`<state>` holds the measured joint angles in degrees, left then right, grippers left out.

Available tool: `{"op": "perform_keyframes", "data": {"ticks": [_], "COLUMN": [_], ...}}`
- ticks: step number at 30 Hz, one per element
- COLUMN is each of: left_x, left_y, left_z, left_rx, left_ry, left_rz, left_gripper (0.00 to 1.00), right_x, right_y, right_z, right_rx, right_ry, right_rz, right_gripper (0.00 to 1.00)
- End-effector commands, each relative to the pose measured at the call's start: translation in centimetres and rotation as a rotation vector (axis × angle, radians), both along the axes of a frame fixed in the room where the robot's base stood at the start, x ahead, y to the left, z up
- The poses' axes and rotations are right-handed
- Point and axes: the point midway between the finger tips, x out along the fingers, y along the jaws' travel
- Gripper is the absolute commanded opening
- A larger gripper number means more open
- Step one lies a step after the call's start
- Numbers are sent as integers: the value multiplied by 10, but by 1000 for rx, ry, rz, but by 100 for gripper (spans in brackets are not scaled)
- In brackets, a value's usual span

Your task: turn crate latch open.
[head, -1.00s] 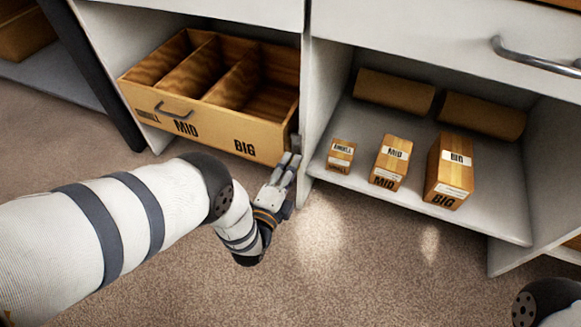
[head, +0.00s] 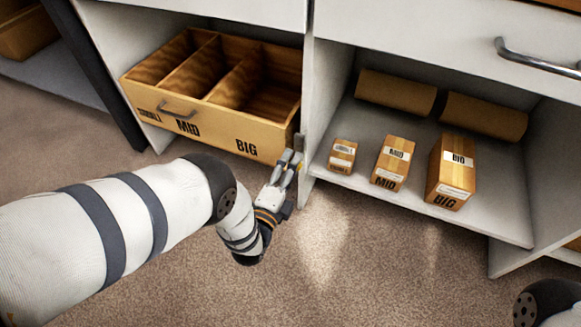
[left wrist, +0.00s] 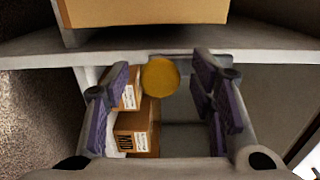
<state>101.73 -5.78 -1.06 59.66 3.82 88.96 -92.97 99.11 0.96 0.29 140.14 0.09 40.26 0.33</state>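The wooden crate (head: 215,128) stands in the left cabinet bay, with compartments, a front handle and SMALL, MID and BIG marks. A small grey piece (head: 298,142) sits by its right front corner; I cannot tell whether it is the latch. My left gripper (head: 290,159) is just below that corner. In the left wrist view its two fingers are spread on either side of a round yellow disc (left wrist: 160,76), which may be the latch. Contact with it cannot be told. The crate (left wrist: 145,14) fills the top of that view. My right gripper is out of view.
The cabinet's upright divider (head: 306,110) is right of my left gripper. Small (head: 342,156), mid (head: 392,162) and big (head: 450,172) boxes stand on the right shelf (head: 480,219), with two brown rolls (head: 395,92) behind. The carpet in front is clear.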

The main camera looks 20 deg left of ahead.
Motion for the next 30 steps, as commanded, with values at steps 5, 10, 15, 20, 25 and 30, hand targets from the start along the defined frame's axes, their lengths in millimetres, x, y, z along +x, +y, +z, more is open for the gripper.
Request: {"op": "perform_keyframes", "data": {"ticks": [5,10,15,20,25,30], "left_x": [-5,-45,-90,-115,-121,-121], "left_y": [-1,0,2,4,4,4], "left_z": [-1,-2,-1,-1,0,0], "left_rx": [-1,0,1,0,0,0], "left_ry": [3,7,5,2,0,0], "left_rz": [-2,-2,-1,1,1,1], "left_gripper": [50,50,50,50,50,50], "right_x": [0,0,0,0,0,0], "right_y": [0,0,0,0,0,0], "right_z": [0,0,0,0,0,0], "right_rx": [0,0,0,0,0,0], "right_ry": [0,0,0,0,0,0], "right_rz": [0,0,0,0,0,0], "right_gripper": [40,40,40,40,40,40]}}
